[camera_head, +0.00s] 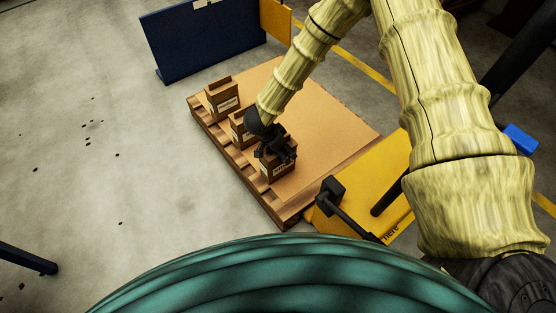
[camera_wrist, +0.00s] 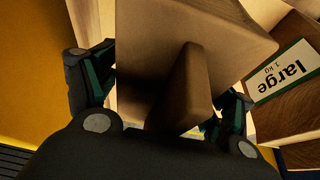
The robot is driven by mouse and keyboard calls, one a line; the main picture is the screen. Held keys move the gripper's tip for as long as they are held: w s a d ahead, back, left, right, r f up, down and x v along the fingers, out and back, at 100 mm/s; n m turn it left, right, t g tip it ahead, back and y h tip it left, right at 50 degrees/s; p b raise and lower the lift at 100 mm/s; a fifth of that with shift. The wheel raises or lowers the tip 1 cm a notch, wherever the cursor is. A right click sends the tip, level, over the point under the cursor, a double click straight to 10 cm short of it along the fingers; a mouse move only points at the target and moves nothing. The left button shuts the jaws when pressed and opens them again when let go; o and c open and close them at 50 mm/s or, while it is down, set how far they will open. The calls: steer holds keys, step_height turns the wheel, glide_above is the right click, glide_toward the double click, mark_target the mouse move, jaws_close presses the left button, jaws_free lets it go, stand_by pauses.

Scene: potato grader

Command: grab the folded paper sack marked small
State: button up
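In the wrist view a brown paper-like block (camera_wrist: 195,28) with a raised strip fills the space between my spread fingers (camera_wrist: 170,95). I cannot tell whether they press on it. Its marking is hidden. The near box's label is too small to read.
A label reading "large 1 kg" (camera_wrist: 283,72) shows at the right in the wrist view. The pallet's cardboard sheet (camera_head: 325,130) is clear to the right. A yellow machine part (camera_head: 372,185) is close on the right; a blue panel (camera_head: 205,42) stands behind.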

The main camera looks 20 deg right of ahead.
jaws_close()
